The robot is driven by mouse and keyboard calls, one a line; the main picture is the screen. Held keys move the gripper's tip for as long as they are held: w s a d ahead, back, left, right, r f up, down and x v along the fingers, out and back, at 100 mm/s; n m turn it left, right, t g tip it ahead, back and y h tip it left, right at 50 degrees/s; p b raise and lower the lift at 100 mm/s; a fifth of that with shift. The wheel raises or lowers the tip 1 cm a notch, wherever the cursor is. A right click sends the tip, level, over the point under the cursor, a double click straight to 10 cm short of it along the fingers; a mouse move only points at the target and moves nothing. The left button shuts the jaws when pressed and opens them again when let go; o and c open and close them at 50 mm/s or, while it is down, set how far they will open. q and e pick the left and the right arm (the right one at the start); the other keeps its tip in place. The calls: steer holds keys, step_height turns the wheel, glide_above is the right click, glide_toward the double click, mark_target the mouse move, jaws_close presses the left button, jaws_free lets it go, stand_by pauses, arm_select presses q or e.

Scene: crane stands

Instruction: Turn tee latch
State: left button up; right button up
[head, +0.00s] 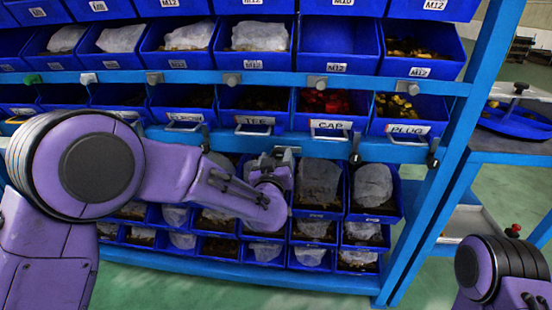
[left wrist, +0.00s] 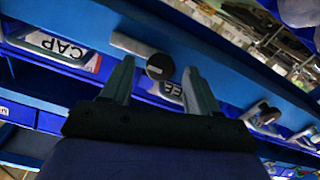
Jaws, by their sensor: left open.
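The tee bin (head: 254,124), labelled TEE, sits in the middle shelf row between an unclear-labelled bin on its left and the CAP bin. In the left wrist view its label (left wrist: 172,90) is partly covered by a finger. The tee latch (left wrist: 160,66) is a round dark knob with a grey bar reaching up-left on the blue rail. It appears between my left gripper's fingertips, with gaps at both sides. My left gripper (head: 283,157) is open at the rail just below the tee bin and largely hides the latch in the head view. My right gripper is out of view.
The CAP bin (head: 325,122) and PLUG bin (head: 404,128) stand right of the tee bin, with a similar latch (head: 355,158) on the rail below. Blue bins fill the rows above and below. A blue post (head: 460,130) bounds the rack at right.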

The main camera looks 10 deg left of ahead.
arm_select(q)
steer(key=shift+w, duration=0.35)
steer(key=shift+c, duration=0.2)
steer(key=c, duration=1)
